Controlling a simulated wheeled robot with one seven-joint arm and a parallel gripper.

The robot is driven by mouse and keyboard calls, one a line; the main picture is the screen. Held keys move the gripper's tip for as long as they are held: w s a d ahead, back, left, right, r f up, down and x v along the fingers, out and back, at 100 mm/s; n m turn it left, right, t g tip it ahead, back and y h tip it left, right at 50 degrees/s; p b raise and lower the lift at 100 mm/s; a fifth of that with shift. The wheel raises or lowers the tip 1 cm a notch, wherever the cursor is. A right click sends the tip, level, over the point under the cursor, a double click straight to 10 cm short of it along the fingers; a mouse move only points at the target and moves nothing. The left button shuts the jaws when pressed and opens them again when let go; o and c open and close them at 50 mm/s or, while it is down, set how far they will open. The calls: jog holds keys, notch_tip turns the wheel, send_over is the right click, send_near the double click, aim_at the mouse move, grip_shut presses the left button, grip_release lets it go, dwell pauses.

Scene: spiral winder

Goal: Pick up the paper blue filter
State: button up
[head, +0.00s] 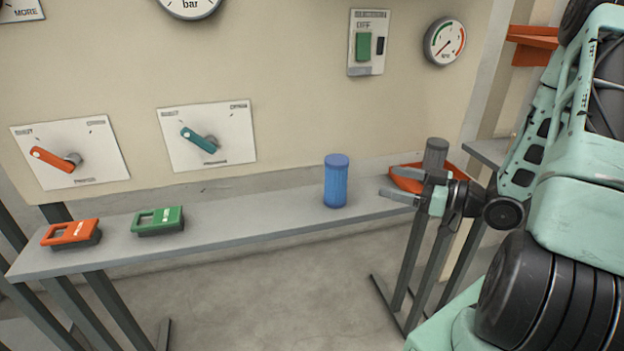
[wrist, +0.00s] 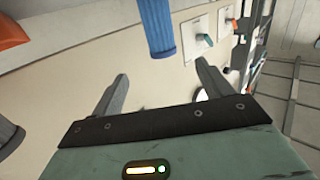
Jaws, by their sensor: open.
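The blue filter (head: 336,182) is a ribbed blue cylinder with a smooth cap. It stands upright on the grey shelf (head: 250,218), toward its right end. My gripper (head: 387,183) is open and empty, to the right of the filter and apart from it, with its fingers pointing left toward it. In the wrist view the filter (wrist: 158,28) shows at the top, beyond and between the spread fingers of my gripper (wrist: 160,88). Its far end is cut off by the frame's top edge there.
A grey cylinder (head: 435,154) stands at an orange tray (head: 405,181) behind my gripper. An orange padlock-like block (head: 70,233) and a green one (head: 158,220) lie on the shelf's left. Levers, a switch and gauges are on the wall behind. The shelf between green block and filter is clear.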

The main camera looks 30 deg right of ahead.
jog(key=p, duration=0.3)
send_near(330, 157)
jog(key=shift+t, duration=0.3)
jog(key=w, duration=0.1)
jog(key=w+a+f, duration=0.1)
jog(key=w+a, duration=0.1)
jog(key=w, duration=0.1)
jog(key=shift+f, duration=0.35)
jog(key=p+x, duration=0.2)
jog(key=x, duration=0.3)
jog(key=shift+s+a+r+p, duration=0.15)
jog(key=shift+r+p, duration=0.15)
jog(key=shift+p, duration=0.1)
jog(key=shift+w+a, duration=0.1)
jog(key=shift+w, duration=0.2)
jog(key=shift+f, duration=0.1)
jog(key=shift+c, duration=0.4)
jog(key=c, duration=1.4)
jog(key=shift+o, duration=0.2)
